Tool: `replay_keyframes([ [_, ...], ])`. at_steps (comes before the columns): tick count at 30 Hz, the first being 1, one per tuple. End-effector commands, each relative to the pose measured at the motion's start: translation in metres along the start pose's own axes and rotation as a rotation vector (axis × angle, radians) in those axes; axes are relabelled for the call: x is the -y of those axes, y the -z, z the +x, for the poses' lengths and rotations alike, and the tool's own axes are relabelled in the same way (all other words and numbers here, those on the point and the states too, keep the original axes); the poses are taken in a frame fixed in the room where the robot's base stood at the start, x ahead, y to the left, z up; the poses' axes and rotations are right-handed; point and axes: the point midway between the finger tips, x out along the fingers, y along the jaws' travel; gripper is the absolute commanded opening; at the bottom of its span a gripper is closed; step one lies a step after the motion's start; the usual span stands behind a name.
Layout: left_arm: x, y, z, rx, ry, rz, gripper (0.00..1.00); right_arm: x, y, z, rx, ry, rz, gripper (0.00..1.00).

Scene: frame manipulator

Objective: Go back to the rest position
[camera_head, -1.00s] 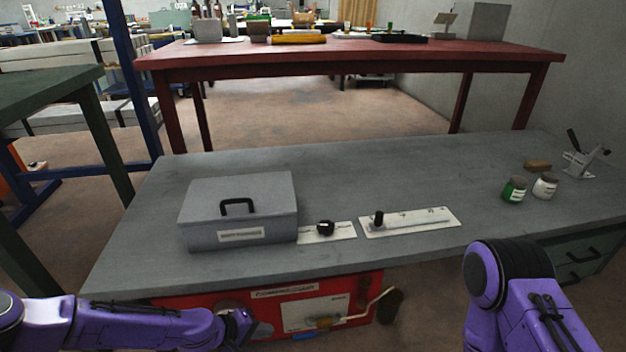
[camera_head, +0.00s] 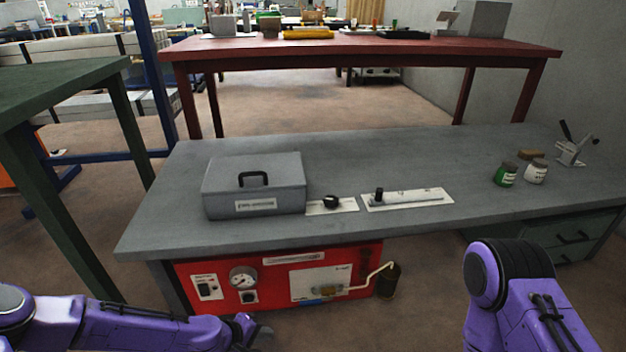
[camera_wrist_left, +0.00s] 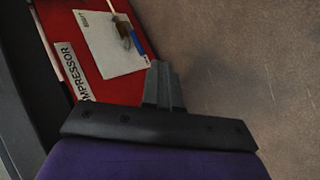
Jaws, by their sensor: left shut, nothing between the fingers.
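My left gripper (camera_head: 257,331) is low in the head view, in front of the grey workbench (camera_head: 400,160) and below its top. In the left wrist view its fingers (camera_wrist_left: 163,88) are together with nothing between them. They appear apart from the red compressor panel (camera_head: 228,265), which also shows in the left wrist view (camera_wrist_left: 85,75). My right arm (camera_head: 515,295) comes in at the lower right of the head view. Its gripper is outside the picture.
On the bench are a grey lidded box (camera_head: 255,190), a knob plate (camera_head: 332,204), a slider plate (camera_head: 408,199), two jars (camera_head: 506,174) and a small lever device (camera_head: 573,148). A green table (camera_head: 60,85) stands left, a red table (camera_head: 360,50) behind. Open floor lies between bench and red table.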

Motion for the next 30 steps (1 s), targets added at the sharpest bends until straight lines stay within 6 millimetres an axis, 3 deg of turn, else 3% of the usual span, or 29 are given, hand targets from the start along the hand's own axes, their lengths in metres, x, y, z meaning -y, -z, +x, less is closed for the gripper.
replay_keyframes([
  [5,0.041,-0.028,0.004,-0.036,0.098,-0.047,0.0,-0.001,-0.005,0.002,0.018,0.0,-0.012,0.43],
  [11,0.112,-0.071,-0.001,-0.08,0.257,-0.055,0.0,-0.002,-0.012,0.012,0.039,-0.001,-0.025,0.43],
  [18,0.215,-0.107,-0.038,-0.159,0.489,0.034,0.0,0.0,-0.023,0.029,0.064,0.002,-0.045,0.43],
  [24,0.279,-0.105,-0.085,-0.228,0.65,0.165,0.0,0.001,-0.031,0.045,0.078,0.003,-0.055,0.43],
  [30,0.319,-0.088,-0.124,-0.256,0.781,0.328,0.0,0.003,-0.037,0.061,0.079,0.004,-0.056,0.43],
])
